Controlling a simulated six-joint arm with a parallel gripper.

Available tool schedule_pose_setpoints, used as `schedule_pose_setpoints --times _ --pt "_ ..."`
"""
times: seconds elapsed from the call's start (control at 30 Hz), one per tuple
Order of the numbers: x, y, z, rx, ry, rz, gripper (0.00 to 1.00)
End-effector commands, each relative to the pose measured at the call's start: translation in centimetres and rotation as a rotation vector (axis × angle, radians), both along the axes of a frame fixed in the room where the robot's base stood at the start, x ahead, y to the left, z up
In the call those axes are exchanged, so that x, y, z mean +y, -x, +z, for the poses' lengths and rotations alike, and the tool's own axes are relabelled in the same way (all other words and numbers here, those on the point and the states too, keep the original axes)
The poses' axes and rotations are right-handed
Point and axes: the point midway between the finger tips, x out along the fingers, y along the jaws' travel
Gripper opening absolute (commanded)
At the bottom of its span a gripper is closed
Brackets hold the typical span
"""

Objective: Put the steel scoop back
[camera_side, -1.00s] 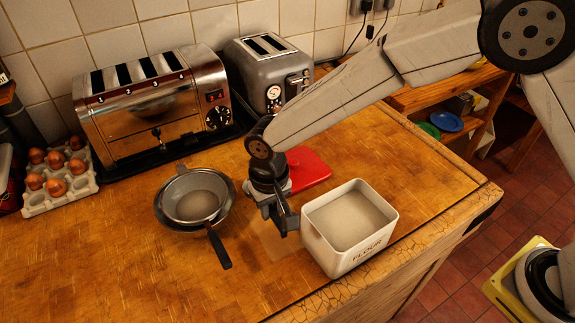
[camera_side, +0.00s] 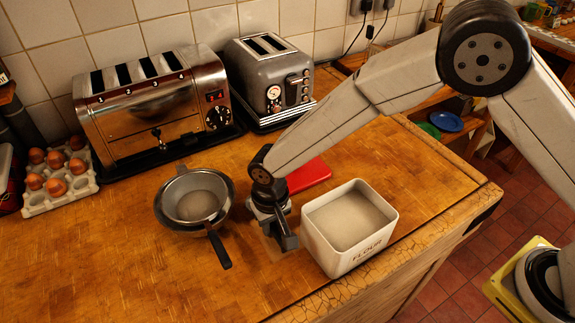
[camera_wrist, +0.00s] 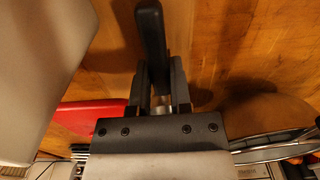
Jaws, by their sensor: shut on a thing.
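My gripper (camera_wrist: 162,98) is shut on the steel scoop by its black handle (camera_wrist: 150,40), which sticks out past the jaws in the wrist view. The scoop's steel part is mostly hidden by my gripper. In the side view, my gripper (camera_side: 286,238) is low over the worktop between the sieve and the white flour tin (camera_side: 347,258). The tin is open at the top and holds pale flour (camera_side: 348,219). Its pale side (camera_wrist: 35,60) fills the left of the wrist view. I cannot tell whether the scoop touches the worktop.
A sieve with a black handle (camera_side: 219,249) rests on a steel bowl (camera_side: 228,206) to the left. A red flat object (camera_side: 308,175) lies behind my gripper. Two toasters (camera_side: 150,105) and an egg tray (camera_side: 38,203) stand at the back. The front left worktop is clear.

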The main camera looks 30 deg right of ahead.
Motion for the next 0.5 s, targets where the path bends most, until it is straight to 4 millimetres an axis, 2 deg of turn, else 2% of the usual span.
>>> schedule_pose_setpoints --times 0.27,0.3,0.37,0.4,0.5 --pt "0.00 0.00 -0.29 0.000 0.000 0.000 0.00" --pt "0.01 0.00 -0.26 0.000 0.000 0.000 0.37" --pt "0.00 0.00 -0.25 0.000 0.000 0.000 0.56" --pt "0.00 0.00 -0.25 0.000 0.000 0.000 0.60" --pt "0.00 0.00 -0.24 0.000 0.000 0.000 0.60"
